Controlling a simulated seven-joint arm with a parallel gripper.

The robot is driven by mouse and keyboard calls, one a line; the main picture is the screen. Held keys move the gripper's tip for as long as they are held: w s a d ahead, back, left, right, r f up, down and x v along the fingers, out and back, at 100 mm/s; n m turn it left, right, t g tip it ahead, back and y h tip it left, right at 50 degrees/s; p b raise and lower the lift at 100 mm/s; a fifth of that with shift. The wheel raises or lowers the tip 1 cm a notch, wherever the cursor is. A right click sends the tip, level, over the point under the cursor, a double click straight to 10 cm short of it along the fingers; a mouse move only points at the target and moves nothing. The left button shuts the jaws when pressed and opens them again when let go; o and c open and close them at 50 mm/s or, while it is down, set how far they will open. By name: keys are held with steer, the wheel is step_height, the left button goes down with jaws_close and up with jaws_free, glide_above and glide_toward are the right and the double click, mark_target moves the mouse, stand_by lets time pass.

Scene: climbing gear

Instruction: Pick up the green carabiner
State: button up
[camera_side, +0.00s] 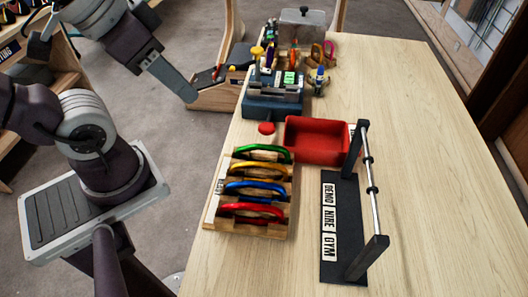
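The green carabiner (263,152) lies in the back slot of a wooden rack (216,214) on the table. A yellow carabiner (258,170), a blue carabiner (255,189) and a red carabiner (253,208) sit in the slots in front of it. What seems to be my gripper (184,88) is at the upper left, beyond the table's left edge and well away from the rack. Its fingertips cannot be made out, so I cannot tell whether it is open or shut. Nothing is seen touching the green carabiner.
A red tray (317,138) stands just right of the rack's back end. A black stand with a metal rail (371,190) and "DEMO HIRE GYM" labels is further right. A blue-grey device (272,107), a red button (266,128) and tools stand behind. The table's right side is clear.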

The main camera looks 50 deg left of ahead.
steer(key=shift+w, duration=0.1)
steer(key=m+g+y, duration=0.1)
steer(key=m+g, duration=0.6)
steer(key=m, duration=0.2)
glide_above(263, 145)
steer(key=f, duration=1)
steer(key=shift+w+d, duration=0.15)
steer(key=shift+w, duration=0.25)
steer(key=f, duration=0.4)
steer(key=s+f, duration=0.1)
steer(key=f, duration=0.1)
steer(key=shift+f, duration=0.5)
jaws_close()
